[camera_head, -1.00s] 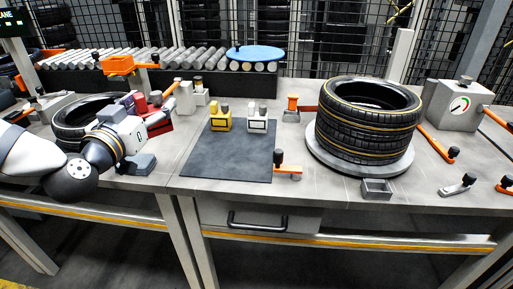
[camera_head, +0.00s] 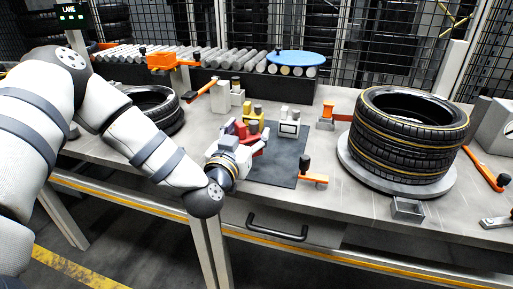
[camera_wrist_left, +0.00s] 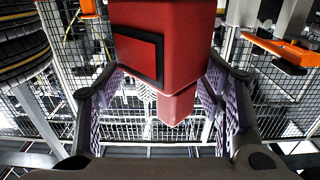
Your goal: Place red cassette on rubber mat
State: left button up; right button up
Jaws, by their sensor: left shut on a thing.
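The red cassette (camera_head: 241,131) is held in my left gripper (camera_head: 247,139) over the left part of the dark rubber mat (camera_head: 280,170). In the left wrist view the red cassette (camera_wrist_left: 165,45) shows a dark-framed label, between the patterned finger pads of my left gripper (camera_wrist_left: 158,100). The arm and hand partly hide the cassette in the head view; I cannot tell whether it touches the mat. A yellow cassette (camera_head: 254,117) stands just behind it and a white cassette (camera_head: 289,126) to the right, both on the mat's back part. My right gripper is not in view.
Stacked tyres (camera_head: 405,135) stand on a round grey plate (camera_head: 370,178) to the right. An orange clamp (camera_head: 314,177) sits at the mat's right edge. Grey blocks (camera_head: 226,97) stand behind left. The mat's front right part is clear.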

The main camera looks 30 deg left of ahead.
pick_arm(q)
jog(key=shift+w+d+f, duration=0.2)
jog(key=shift+w+f, duration=0.05)
jog(key=shift+f, duration=0.3)
jog(key=f, duration=0.2)
jog(key=f+b, duration=0.1)
jog(key=shift+w+d+f, duration=0.25)
jog(key=shift+f, duration=0.15)
jog(key=shift+r, duration=0.3)
jog(key=shift+f, duration=0.2)
jog(key=o, duration=1.6)
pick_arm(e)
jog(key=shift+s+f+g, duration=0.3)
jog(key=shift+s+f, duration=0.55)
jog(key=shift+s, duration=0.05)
